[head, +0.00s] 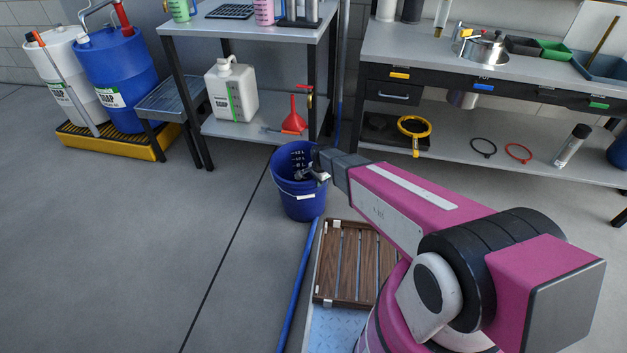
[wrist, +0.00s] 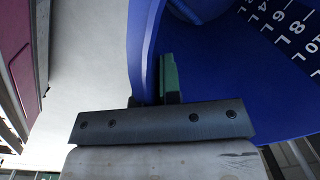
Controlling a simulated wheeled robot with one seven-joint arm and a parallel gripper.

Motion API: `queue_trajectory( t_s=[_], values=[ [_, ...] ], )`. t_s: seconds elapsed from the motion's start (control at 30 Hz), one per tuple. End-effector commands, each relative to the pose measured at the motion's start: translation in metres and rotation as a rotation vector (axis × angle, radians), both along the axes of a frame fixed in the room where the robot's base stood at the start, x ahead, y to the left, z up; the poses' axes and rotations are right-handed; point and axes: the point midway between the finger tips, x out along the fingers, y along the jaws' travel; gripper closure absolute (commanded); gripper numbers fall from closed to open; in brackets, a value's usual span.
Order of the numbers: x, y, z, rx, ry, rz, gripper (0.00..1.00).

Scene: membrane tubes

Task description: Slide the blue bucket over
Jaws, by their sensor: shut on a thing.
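The blue bucket (head: 298,203) stands upright on the grey floor, in front of the gap between the two benches. It has litre marks inside and a white handle grip at its front. My gripper (head: 318,173) reaches in from the right at the bucket's rim. In the wrist view, my gripper (wrist: 157,92) is shut on the wall of the blue bucket (wrist: 230,90), with a green-padded finger on the inner side. The other finger is mostly hidden behind the wall. Part of the bucket's inside is hidden by my gripper in the head view.
A blue hose (head: 297,290) runs along the floor in front of the bucket, beside a wooden slatted board (head: 350,262). Drums on a yellow pallet (head: 115,146) stand far left. The left floor is clear.

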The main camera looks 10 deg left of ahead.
Motion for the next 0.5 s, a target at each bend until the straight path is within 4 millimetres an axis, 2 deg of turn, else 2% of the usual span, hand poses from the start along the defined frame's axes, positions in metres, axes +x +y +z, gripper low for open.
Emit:
queue_trajectory(
  t_s=[0.2,0.5],
  values=[
    [-0.005,-0.013,0.001,0.002,-0.002,-0.001,1.0],
    [-0.005,-0.015,0.001,0.002,-0.002,0.0,1.0]
  ],
)
